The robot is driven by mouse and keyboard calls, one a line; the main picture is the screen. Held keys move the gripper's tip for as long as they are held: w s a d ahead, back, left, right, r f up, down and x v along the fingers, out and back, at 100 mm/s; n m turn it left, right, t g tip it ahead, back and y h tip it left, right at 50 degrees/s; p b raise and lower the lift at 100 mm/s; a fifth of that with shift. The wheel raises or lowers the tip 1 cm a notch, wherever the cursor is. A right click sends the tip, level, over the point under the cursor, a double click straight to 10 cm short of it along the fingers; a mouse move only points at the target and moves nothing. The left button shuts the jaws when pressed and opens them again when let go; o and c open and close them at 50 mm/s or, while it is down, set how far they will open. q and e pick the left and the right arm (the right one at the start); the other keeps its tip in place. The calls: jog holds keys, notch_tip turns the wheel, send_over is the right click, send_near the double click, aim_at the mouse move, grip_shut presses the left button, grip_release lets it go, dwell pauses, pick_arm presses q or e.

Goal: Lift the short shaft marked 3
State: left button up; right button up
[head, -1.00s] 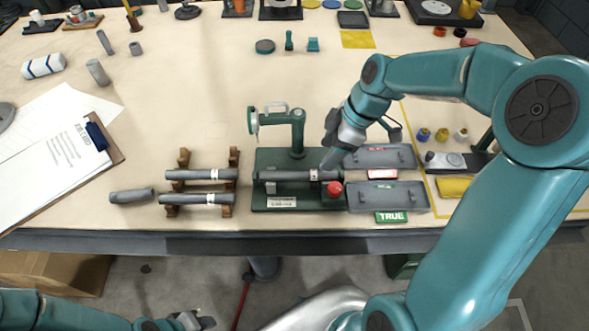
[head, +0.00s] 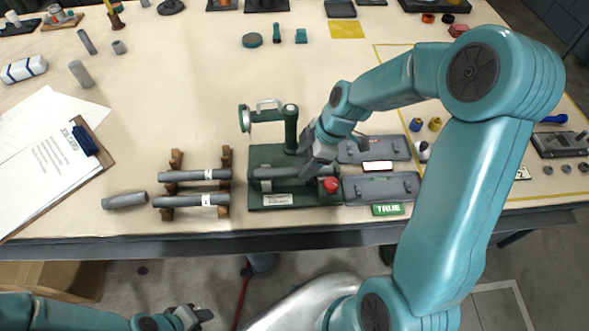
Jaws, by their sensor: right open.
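A grey shaft (head: 268,173) lies level on the green fixture (head: 257,197). A loose grey piece (head: 125,201) lies left of the rack. The numbers are too small to read. My left gripper (head: 195,318) is low at the bottom left, off the table, its jaws unclear.
A red knob (head: 330,185) stands by the fixture's right end, and a green upright instrument (head: 291,127) behind it. Two grey trays, the rear one (head: 395,149) and the front one (head: 405,187), are to the right. A clipboard (head: 92,162) lies left.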

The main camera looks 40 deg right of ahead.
aim_at(296, 168)
jog(key=x, duration=0.2)
jog(key=w+p+x, duration=0.1)
jog(key=x, duration=0.1)
jog(key=shift+a+f, duration=0.1)
jog(key=shift+f, duration=0.15)
jog(key=shift+s, duration=0.1)
grip_shut()
jog(key=shift+r, duration=0.1)
dwell(0.9)
